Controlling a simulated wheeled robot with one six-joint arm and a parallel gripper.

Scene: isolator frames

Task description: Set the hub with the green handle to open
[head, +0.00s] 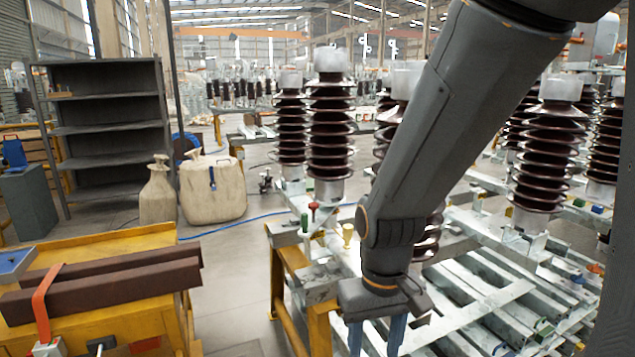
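A small green handle (304,223) stands upright near the far left corner of the metal frame at the picture's middle. The hub under it is small and its position is hard to read. My gripper (377,336) hangs at the bottom middle, pointing down, to the right of the green handle and closer to the camera. Its two blue fingers are apart, with nothing seen between them. Their tips are cut off by the lower picture edge. My arm hides part of the frame behind it.
A red handle (313,207) and a yellow knob (348,232) stand near the green one. Tall brown insulators (331,125) stand behind. Open floor (232,275) lies between bench and frame.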

